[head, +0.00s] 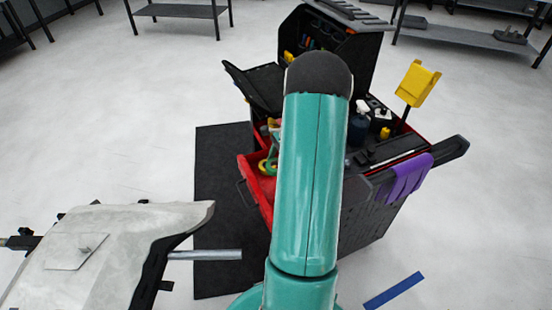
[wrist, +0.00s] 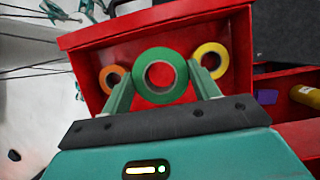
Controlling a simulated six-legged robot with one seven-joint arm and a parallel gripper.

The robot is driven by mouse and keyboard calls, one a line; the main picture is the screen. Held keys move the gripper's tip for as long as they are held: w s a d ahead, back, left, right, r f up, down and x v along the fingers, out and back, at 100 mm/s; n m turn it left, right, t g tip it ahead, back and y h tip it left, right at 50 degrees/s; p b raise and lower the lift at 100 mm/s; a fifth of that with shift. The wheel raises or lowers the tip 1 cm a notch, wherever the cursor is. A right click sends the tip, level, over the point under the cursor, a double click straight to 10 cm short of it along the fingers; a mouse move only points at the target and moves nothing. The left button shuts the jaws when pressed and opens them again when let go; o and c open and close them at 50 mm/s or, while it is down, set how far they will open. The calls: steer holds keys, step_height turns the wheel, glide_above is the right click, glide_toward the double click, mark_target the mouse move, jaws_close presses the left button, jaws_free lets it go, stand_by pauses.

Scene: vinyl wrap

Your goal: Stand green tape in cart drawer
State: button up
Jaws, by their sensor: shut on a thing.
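In the wrist view my gripper (wrist: 160,76) is shut on the green tape (wrist: 142,77), a ring whose round face and open centre face the camera. The roll is between the two fingers, over the red cart drawer (wrist: 85,38). An orange tape roll (wrist: 106,83) is to its left and a yellow tape roll (wrist: 222,62) to its right, both in the drawer. I cannot tell whether the green tape touches the drawer floor.
The tool cart has an open black lid (head: 345,55), a dark bottle (head: 359,124), a yellow holder (head: 418,83) and a purple cloth (head: 408,178). A grey panel on a stand (head: 120,245) is at front left. A black mat (head: 215,220) lies beside the cart.

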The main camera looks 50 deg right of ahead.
steer(key=f, duration=0.1)
steer(key=s+f, duration=0.1)
steer(key=shift+f, duration=0.4)
steer(key=shift+s+a+f, duration=0.1)
steer(key=shift+s+f, duration=0.15)
steer(key=shift+s, duration=0.05)
steer(key=shift+w+f, duration=0.25)
steer(key=shift+f, duration=0.6)
steer(key=shift+s+f, duration=0.2)
steer(key=shift+f, duration=0.35)
steer(key=shift+w+f, duration=0.2)
steer(key=shift+f, duration=0.05)
steer(key=shift+s+f, duration=0.1)
steer(key=shift+f, duration=0.75)
